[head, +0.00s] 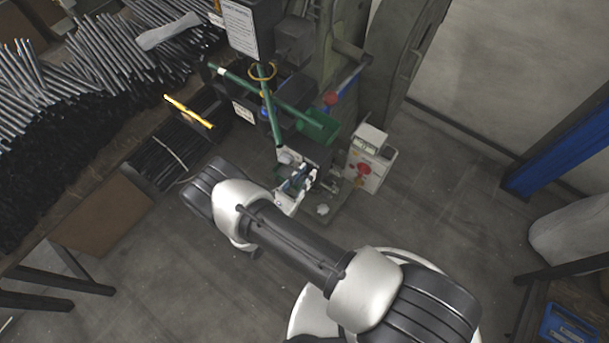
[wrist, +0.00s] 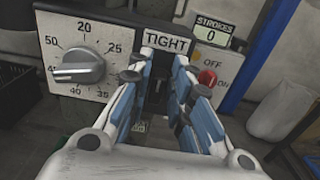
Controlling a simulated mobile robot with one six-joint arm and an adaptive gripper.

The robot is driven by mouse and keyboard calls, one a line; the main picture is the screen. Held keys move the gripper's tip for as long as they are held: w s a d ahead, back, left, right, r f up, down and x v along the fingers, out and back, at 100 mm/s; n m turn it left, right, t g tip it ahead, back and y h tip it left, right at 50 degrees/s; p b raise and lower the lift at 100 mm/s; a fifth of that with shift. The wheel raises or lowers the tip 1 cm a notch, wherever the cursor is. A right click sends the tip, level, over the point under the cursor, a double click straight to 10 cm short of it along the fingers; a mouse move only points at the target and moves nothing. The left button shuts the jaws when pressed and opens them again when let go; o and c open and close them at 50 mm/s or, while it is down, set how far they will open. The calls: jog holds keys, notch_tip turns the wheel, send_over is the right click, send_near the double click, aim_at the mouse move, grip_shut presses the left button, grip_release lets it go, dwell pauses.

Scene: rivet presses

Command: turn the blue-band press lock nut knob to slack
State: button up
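The press (head: 305,150) stands in the middle of the head view, with a blue stretch on its side arm (head: 350,82). In the wrist view its panel has a grey dial knob (wrist: 78,68) on a numbered scale, and a sign reading TIGHT (wrist: 168,40). My gripper (wrist: 164,62) is open just below that sign, its blue-padded fingers apart on either side of a dark part (wrist: 158,84). This may be the lock nut knob; the fingers hide much of it, and contact cannot be told. In the head view my gripper (head: 297,182) is at the front of the press.
A stroke counter (wrist: 212,30) reads 0, above an OFF/ON box with a red switch (wrist: 207,78). A green bin (head: 318,126) is on the press. A bench of metal rods (head: 60,150) stands left.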

grip_shut()
jog(key=n+b, duration=0.2)
jog(key=n, duration=0.1)
jog(key=shift+w+a+f+b, duration=0.15)
jog(key=shift+a+f+b, duration=0.05)
jog(key=shift+b, duration=0.2)
jog(key=n+b, duration=0.1)
jog(key=n, duration=0.1)
jog(key=n+b, duration=0.1)
jog(key=n, duration=0.2)
jog(key=shift+w+a+f+b, duration=0.15)
jog(key=shift+w+a+b, duration=0.05)
jog(key=shift+b, duration=0.1)
jog(key=n, duration=0.2)
jog(key=n+b, duration=0.2)
jog(key=n, duration=0.1)
jog(key=shift+w+a+f+n, duration=0.1)
jog(key=shift+a+f+n, duration=0.05)
jog(key=shift+f+n, duration=0.15)
jog(key=shift+f+n+b, duration=0.2)
jog(key=shift+n+b, duration=0.35)
jog(key=shift+n, duration=1.65)
